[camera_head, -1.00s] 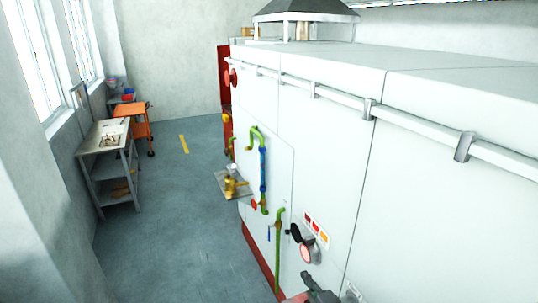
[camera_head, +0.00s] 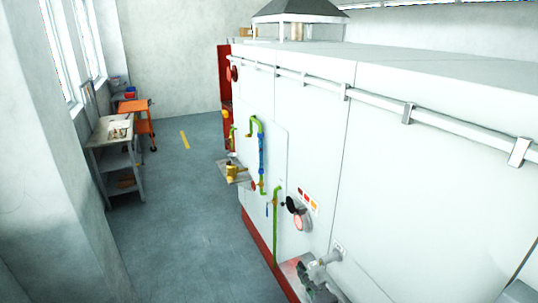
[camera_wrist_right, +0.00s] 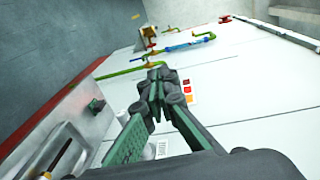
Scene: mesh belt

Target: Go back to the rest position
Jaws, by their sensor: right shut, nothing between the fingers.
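I cannot tell from these views how close the fingers are to the wall. My left gripper is in neither view.
The large white machine (camera_head: 385,190) fills the right side. Green and blue pipes (camera_head: 261,150) and a red knob (camera_head: 298,222) stick out from it. A steel tray (camera_wrist_right: 38,150) lies near my wrist. Open floor (camera_head: 190,230) lies left, with a workbench (camera_head: 120,160) and orange cart (camera_head: 135,106).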

